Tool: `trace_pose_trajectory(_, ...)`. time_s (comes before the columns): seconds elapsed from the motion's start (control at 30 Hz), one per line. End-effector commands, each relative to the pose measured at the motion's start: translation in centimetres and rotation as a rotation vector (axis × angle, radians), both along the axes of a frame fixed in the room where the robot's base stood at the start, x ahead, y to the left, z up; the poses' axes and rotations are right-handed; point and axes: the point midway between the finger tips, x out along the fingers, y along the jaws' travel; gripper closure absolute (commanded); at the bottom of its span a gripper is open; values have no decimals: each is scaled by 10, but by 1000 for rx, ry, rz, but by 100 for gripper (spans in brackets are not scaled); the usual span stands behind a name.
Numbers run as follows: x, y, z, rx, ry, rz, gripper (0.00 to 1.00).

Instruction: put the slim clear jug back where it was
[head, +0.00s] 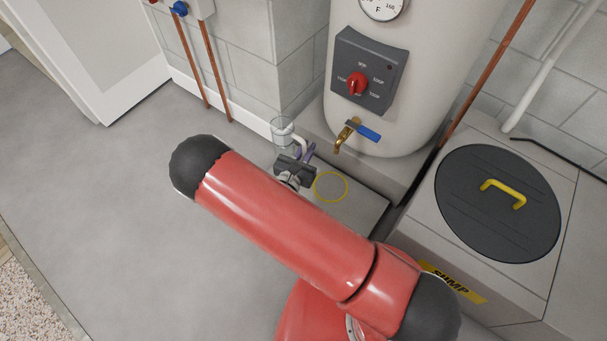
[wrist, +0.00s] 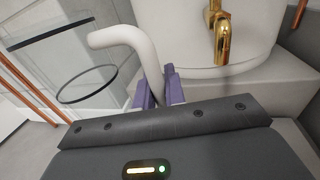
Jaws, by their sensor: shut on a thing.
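The slim clear jug (head: 281,132) has a white handle and shows left of the brass tap in the head view. In the wrist view the jug's clear wall (wrist: 72,62) fills the left side, with its white handle (wrist: 120,38) curving down between my purple fingers. My gripper (head: 306,152) is shut on the handle; its fingers also show in the wrist view (wrist: 159,88). The jug appears empty. A yellow ring (head: 347,187) is marked on the grey slab (head: 364,210), below and right of the jug. I cannot tell the jug's height above the slab.
A brass tap (head: 343,137) with a blue lever (head: 368,134) juts from the cream tank (head: 430,60), right of the jug. A block wall corner (head: 300,75) stands behind. The sump lid (head: 480,215) is at the right. The floor at left is clear.

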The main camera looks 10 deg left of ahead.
Motion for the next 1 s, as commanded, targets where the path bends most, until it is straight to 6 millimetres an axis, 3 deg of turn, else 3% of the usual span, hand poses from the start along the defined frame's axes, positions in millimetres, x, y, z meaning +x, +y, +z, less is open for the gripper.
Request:
trace_pose_trajectory(0.03, 0, -1, -19, -3, 1, -1, 100)
trace_pose_trajectory(0.1, 0, -1, -37, -2, 1, -1, 100)
trace_pose_trajectory(0.3, 0, -1, -83, 0, -1, -2, 100)
trace_pose_trajectory(0.57, 1, -1, -103, 0, -2, -2, 100)
trace_pose_trajectory(0.8, 0, -1, -138, 0, 0, -2, 100)
trace_pose_trajectory(1.0, 0, -1, -142, 1, -1, -2, 100)
